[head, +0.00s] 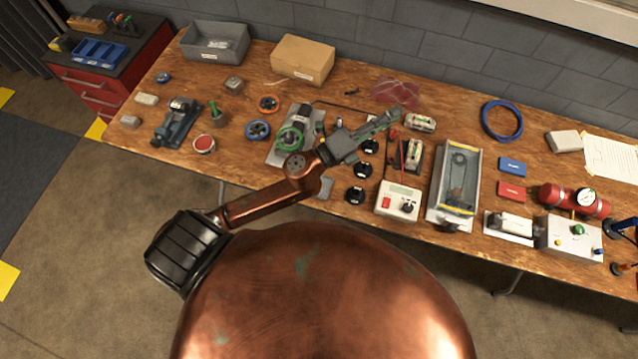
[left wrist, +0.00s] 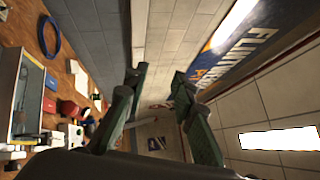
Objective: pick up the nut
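I cannot make out a nut for certain in either view; the small parts on the bench are too small to tell apart. My left gripper (head: 392,118) reaches over the middle of the wooden bench (head: 345,98) in the head view. In the left wrist view its two green-grey fingers (left wrist: 158,100) stand apart with nothing between them. They point toward the wall, with the bench off to the left side of that view. My right gripper is in neither view.
A cardboard box (head: 302,60) and a grey bin (head: 215,42) stand at the back left. A blue ring (head: 484,120) lies at the back right.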

